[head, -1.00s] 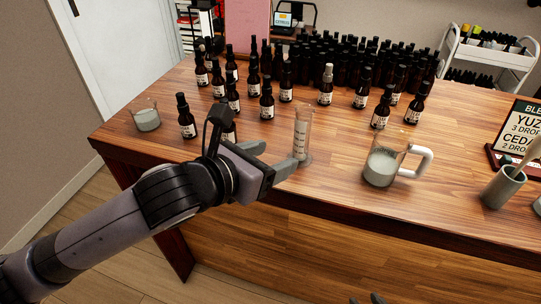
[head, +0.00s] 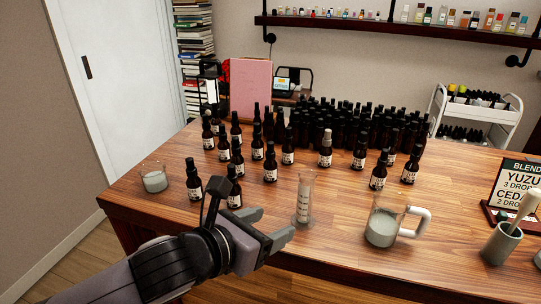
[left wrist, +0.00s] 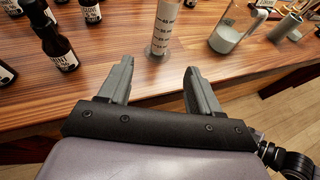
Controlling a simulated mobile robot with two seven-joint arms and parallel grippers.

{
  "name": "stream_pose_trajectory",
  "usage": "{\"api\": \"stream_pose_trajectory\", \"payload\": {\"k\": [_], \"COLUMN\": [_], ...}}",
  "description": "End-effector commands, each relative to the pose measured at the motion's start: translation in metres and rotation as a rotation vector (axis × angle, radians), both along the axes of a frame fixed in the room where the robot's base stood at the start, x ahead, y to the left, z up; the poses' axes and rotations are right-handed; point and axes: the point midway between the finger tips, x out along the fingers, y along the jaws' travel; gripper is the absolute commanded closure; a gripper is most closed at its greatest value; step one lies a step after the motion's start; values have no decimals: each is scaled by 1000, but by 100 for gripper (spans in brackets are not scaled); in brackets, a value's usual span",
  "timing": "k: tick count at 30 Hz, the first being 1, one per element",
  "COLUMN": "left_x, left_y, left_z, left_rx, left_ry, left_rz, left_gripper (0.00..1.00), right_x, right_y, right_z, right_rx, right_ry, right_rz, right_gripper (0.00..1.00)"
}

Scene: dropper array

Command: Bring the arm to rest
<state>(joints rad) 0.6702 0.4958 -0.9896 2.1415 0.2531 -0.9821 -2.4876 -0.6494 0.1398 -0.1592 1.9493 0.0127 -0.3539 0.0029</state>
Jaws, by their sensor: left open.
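My left gripper (head: 270,226) is open and empty at the table's front edge, just short of the graduated cylinder. In the left wrist view its two fingers (left wrist: 156,88) are spread apart with only table between them. The clear graduated cylinder (head: 304,198) stands upright on the wooden table (head: 340,240), with pale contents; it also shows beyond the fingers in the left wrist view (left wrist: 164,28). My right gripper does not show in the current frames.
Several dark labelled dropper bottles (head: 324,150) stand behind the cylinder. A glass mug (head: 384,226) with pale contents stands to the right. A small beaker (head: 154,180) is at the left. A mortar with pestle (head: 500,245) and a sign (head: 518,188) are at the right.

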Motion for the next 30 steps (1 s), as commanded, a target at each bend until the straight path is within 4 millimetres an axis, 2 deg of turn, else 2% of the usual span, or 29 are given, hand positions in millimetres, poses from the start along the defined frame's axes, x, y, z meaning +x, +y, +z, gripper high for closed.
{"api": "stream_pose_trajectory", "payload": {"k": [5, 14, 23, 30], "left_x": [-7, -33, -70, -119], "left_y": [3, 33, 87, 140], "left_z": [-8, -44, -96, -143], "left_rx": [-114, -628, -1163, -1596], "left_ry": [116, 613, 1043, 1219], "left_rz": [77, 508, 1096, 1672], "left_gripper": [37, 37, 37, 37], "right_x": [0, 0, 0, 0], "right_y": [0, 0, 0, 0], "right_z": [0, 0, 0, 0], "right_rx": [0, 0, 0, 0], "right_ry": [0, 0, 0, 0], "right_rz": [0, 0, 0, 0], "right_gripper": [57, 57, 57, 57]}}
